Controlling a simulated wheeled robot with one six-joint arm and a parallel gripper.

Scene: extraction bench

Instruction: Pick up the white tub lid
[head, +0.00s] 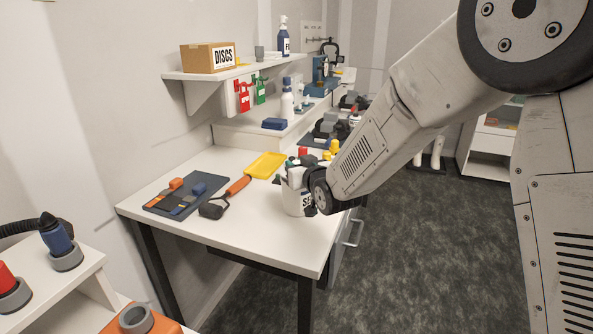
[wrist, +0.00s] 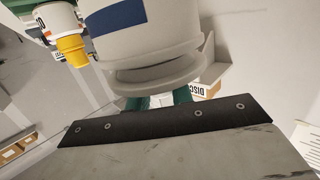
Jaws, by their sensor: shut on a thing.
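The white tub (head: 295,203), with dark lettering partly covered, stands upright near the table's front right edge. In the wrist view the tub (wrist: 165,28) fills the top, with a blue patch on its side. The white tub lid (wrist: 158,76) shows as a pale round rim at the tub's end nearest my gripper. My gripper (wrist: 172,100) is shut on the lid, its green fingers partly hidden behind the rim and a dark plate. In the head view my wrist covers the tub's right side. I cannot tell whether the lid is clear of the tub.
A yellow tray (head: 266,165), an orange-handled tool (head: 238,186) and a dark mat (head: 160,205) with small blocks lie left of the tub. A yellow-capped container (wrist: 73,50) is close by.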

